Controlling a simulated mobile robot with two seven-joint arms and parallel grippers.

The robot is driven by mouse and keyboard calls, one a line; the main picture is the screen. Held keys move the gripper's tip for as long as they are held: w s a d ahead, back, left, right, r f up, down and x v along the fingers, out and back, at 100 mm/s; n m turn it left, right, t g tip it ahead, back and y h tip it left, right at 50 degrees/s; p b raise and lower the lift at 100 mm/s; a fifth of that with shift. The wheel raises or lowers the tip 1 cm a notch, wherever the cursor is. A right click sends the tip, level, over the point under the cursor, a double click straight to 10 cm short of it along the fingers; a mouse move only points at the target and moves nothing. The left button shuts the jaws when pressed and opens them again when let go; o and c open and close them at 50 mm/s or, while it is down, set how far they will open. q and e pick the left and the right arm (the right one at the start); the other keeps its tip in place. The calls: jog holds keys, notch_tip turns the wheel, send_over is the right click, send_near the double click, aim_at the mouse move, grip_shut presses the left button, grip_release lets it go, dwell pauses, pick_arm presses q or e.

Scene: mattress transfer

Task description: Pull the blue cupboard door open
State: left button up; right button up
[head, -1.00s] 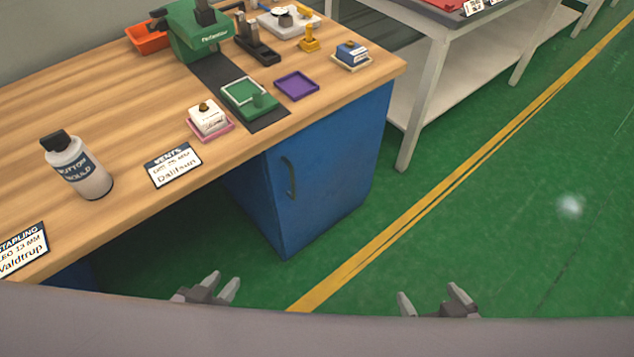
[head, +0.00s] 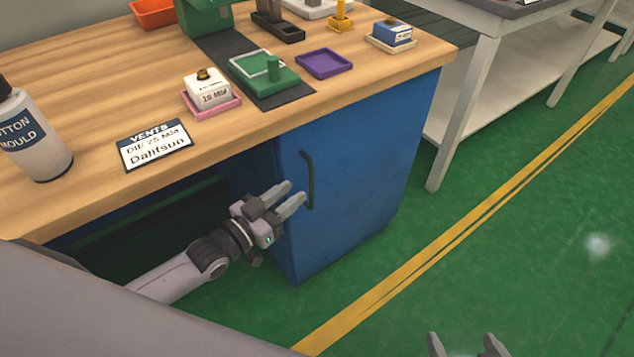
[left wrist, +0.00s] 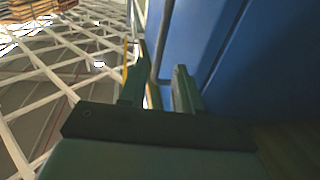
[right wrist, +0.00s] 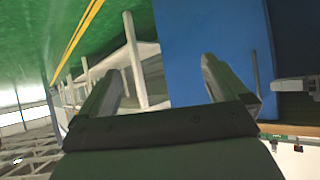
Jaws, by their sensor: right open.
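The blue cupboard door (head: 350,190) is below the right end of the workbench and looks shut. Its dark upright handle (head: 309,178) is near the door's left edge. My left gripper (head: 295,194) is open, with its fingertips just left of the handle in the head view. In the left wrist view, the handle (left wrist: 157,60) shows between the two open fingers (left wrist: 160,85); I cannot tell if they touch it. My right gripper (head: 463,341) is open and empty at the bottom edge, away from the door. The door also shows in the right wrist view (right wrist: 205,45).
The wooden bench top (head: 100,90) overhangs the cupboard and carries a bottle (head: 32,135), a label card (head: 155,145) and small trays. A white table (head: 445,150) stands to the right. The green floor (head: 520,230) in front is clear, with a yellow line.

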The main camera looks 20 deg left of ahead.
pick_arm(q)
jog(key=shift+b+x, duration=0.75)
jog(key=shift+x, duration=2.7)
grip_shut()
